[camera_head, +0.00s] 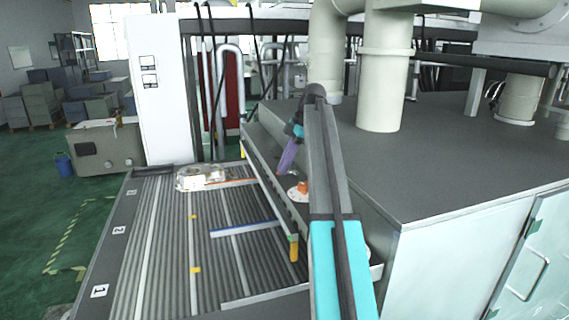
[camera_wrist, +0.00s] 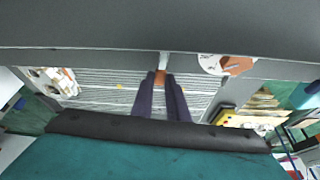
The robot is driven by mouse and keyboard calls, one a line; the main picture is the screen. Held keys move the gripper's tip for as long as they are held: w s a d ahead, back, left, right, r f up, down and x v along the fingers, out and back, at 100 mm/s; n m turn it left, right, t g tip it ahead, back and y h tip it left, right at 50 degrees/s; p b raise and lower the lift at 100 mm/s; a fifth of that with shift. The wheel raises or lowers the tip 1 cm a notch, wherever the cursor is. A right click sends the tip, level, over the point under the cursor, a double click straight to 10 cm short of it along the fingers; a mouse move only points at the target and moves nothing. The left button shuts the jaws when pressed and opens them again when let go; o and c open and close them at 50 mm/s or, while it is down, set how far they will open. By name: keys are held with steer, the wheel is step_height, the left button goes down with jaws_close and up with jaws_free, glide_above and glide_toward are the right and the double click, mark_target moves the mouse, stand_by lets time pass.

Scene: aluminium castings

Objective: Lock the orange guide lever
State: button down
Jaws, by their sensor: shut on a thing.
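My gripper (camera_head: 282,170) has purple fingers and reaches down to the grey guide rail beside the conveyor. In the wrist view its fingertips (camera_wrist: 160,82) are shut on a small orange lever (camera_wrist: 160,76), which sits by a pale bracket at the rail. In the head view this lever is hidden behind the fingers. A second orange knob (camera_head: 303,187) stands on a white disc to the right of the gripper; it also shows in the wrist view (camera_wrist: 237,66). Whether the held lever is locked cannot be told.
A ribbed conveyor (camera_head: 150,250) runs alongside, with a shiny casting (camera_head: 200,178) near its far end. A yellow-orange post (camera_head: 293,248) stands at the rail's near end. A large grey machine housing (camera_head: 450,170) closes off the right side.

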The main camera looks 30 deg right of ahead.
steer(key=c, duration=1.7)
jaws_free()
